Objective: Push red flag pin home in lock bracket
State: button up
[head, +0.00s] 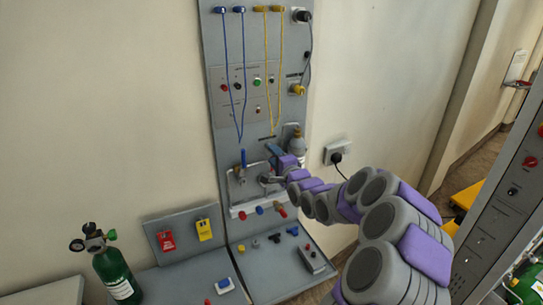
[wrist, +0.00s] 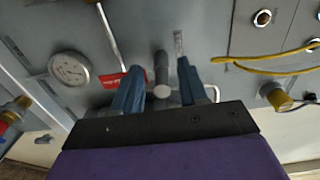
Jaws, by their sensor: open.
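In the wrist view, my gripper (wrist: 159,68) has its two blue fingers apart, one on each side of a grey round-ended post (wrist: 161,75). I cannot tell whether either finger touches it. A small red flag-like piece (wrist: 108,80) shows beside the left finger, partly hidden by it. I cannot tell whether it joins the post. A slotted metal strip (wrist: 178,44) lies beyond the right fingertip; I cannot tell whether it is the lock bracket. In the head view, my gripper (head: 268,168) is at the lower part of the grey panel (head: 222,135).
A round gauge (wrist: 70,69), a metal rod (wrist: 108,35) and a yellow hose (wrist: 265,66) are around my gripper. In the head view, a grey cylinder (head: 297,145) stands close to the fingers. A green bottle (head: 116,272) stands at the lower left, clear of my arm.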

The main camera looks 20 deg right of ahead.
jog(key=shift+d+f, duration=0.1)
jog(key=shift+d, duration=0.75)
jog(key=shift+a+r+p, duration=0.25)
jog(key=shift+a+p, duration=0.15)
jog(key=shift+a, duration=0.25)
jog(key=shift+d, duration=0.1)
jog(key=shift+d, duration=0.45)
jog(key=shift+a+p, duration=0.4)
jog(key=shift+p, duration=0.15)
jog(key=shift+d+f, duration=0.1)
